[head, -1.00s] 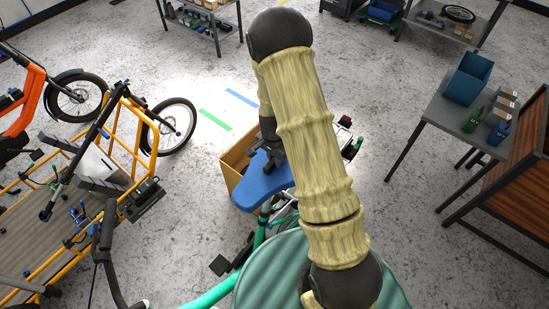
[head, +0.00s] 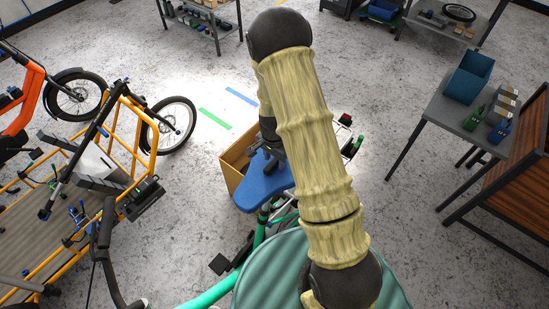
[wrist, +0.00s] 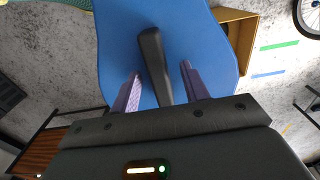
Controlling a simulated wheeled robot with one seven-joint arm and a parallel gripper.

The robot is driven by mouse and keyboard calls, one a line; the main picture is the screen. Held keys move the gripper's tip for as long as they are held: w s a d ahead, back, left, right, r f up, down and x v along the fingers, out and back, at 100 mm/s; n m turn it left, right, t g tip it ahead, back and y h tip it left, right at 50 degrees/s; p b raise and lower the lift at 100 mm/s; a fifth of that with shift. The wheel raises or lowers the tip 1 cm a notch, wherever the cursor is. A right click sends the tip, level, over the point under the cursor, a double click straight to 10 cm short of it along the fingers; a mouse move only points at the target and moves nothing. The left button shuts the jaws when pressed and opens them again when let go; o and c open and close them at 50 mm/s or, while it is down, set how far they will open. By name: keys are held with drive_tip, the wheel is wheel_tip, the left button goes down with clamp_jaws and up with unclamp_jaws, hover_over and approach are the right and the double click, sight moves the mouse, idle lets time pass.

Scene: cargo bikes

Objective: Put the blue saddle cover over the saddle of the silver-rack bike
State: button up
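The blue saddle cover (head: 262,192) lies flat, wide end toward the far side, at the top of a green bike frame (head: 262,225). It hides whatever saddle is beneath it. A black upright tab (wrist: 152,62) stands on the cover. My gripper (head: 270,152) is directly above the cover, partly hidden by my arm in the head view. In the wrist view my gripper (wrist: 160,78) has its two purple fingers apart, one on each side of the tab, with gaps visible.
A cardboard-coloured box (head: 232,162) is just behind the cover. A yellow-framed cargo bike (head: 140,135) stands to the left. A grey table (head: 455,112) with a blue bin (head: 468,78) is at the right. Open floor lies between.

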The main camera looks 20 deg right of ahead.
wheel_tip(320, 180, up, 17)
drive_tip(key=b, duration=0.3)
drive_tip(key=shift+a+r+b, duration=0.15)
drive_tip(key=shift+r+b, duration=0.05)
drive_tip(key=shift+b, duration=0.15)
drive_tip(key=shift+s, duration=0.1)
idle(0.4)
drive_tip(key=s+f+n+t+b, duration=0.1)
drive_tip(key=s+n+t+b, duration=0.1)
drive_tip(key=s+n, duration=0.8)
drive_tip(key=s, duration=0.4)
drive_tip(key=shift+n, duration=0.4)
idle(0.6)
